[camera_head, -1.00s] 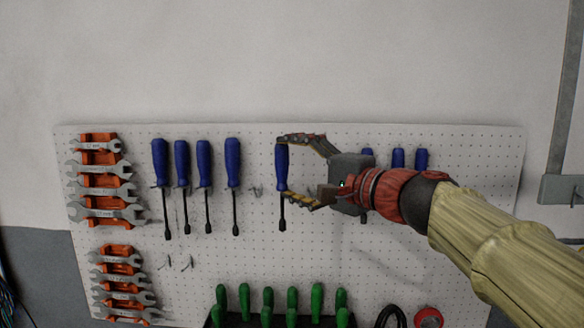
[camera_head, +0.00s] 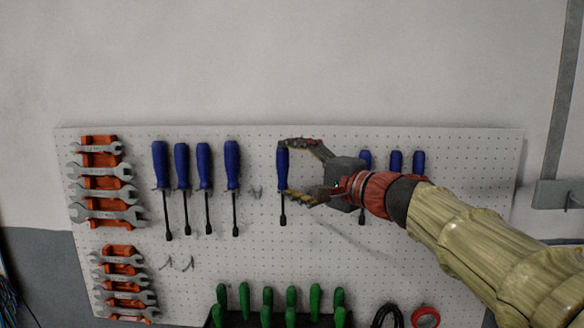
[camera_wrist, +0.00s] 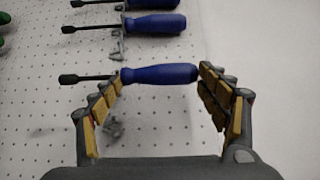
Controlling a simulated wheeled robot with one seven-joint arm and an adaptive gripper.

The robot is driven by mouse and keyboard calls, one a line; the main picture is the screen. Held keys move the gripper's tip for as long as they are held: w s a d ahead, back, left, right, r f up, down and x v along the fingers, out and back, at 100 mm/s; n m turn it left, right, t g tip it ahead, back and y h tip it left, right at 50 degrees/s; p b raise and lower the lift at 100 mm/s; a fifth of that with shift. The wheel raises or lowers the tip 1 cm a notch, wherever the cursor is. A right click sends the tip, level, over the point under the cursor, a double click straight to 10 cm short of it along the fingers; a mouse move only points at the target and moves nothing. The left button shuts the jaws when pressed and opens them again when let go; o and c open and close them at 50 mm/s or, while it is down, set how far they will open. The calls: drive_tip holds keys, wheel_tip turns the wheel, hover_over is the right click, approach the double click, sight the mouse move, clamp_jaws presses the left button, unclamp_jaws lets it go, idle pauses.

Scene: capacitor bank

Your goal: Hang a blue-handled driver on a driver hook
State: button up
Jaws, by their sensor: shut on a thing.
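A blue-handled driver (camera_head: 282,160) stands upright, tip down, in front of the pegboard. My gripper (camera_head: 285,168) reaches from the right and is shut on its handle, one finger at the top end and one at the lower end. In the wrist view the held driver (camera_wrist: 158,74) lies between both fingers, its shaft pointing left. A bare driver hook (camera_head: 256,191) is just left of the held driver. The wrist view shows this hook (camera_wrist: 118,48) above the driver and another hook (camera_wrist: 115,127) below it. Contact between driver and board cannot be told.
Several blue drivers (camera_head: 204,165) hang to the left, and others (camera_head: 396,162) hang to the right, partly behind my arm. Orange racks of wrenches (camera_head: 100,180) line the left edge. Green-handled tools (camera_head: 268,297) stand below. Two bare hooks (camera_head: 177,263) are lower left.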

drive_tip(key=shift+w+d+r, duration=0.15)
drive_tip(key=shift+w+r, duration=0.05)
drive_tip(key=shift+r, duration=0.1)
